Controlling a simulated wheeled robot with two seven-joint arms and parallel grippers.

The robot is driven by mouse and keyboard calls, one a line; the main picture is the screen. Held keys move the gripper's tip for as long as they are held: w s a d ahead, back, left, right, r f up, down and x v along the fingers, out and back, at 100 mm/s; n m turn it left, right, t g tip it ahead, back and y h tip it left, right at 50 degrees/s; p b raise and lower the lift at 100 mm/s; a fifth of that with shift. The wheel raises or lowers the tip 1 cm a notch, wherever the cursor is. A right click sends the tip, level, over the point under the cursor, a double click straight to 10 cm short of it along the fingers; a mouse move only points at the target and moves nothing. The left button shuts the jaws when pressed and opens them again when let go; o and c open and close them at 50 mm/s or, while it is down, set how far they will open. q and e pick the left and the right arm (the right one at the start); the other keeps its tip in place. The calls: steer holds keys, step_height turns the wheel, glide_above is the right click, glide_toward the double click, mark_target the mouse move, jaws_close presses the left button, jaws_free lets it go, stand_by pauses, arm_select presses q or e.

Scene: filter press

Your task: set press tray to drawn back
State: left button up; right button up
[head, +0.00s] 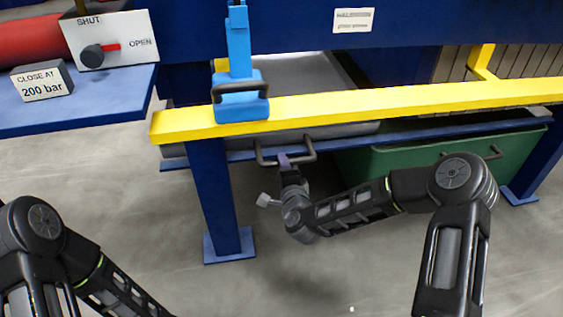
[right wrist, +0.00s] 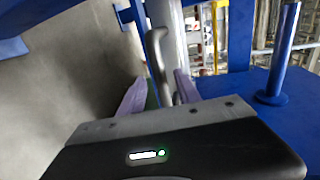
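The grey press tray (head: 335,131) lies under the yellow beam, low in the press frame. Its dark handle (head: 262,156) sticks out at the front, near the left blue leg. My right gripper (head: 288,162) is at this handle. In the right wrist view my right gripper (right wrist: 158,95) has its two purple fingers apart, with the grey handle bar (right wrist: 158,58) between them. There seems to be a gap beside the bar, so the fingers look open around it. My left arm shows at the lower left of the head view, but its gripper is out of view.
A yellow beam (head: 400,99) crosses above the tray, with a blue handled clamp (head: 241,100) on it. A blue leg (head: 215,195) stands left of my right gripper. A green bin (head: 430,160) stands to the right. The floor in front is clear.

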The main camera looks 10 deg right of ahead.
steer(key=p+v, duration=0.1)
steer(key=v, duration=0.4)
steer(key=shift+s, duration=0.1)
stand_by(0.3)
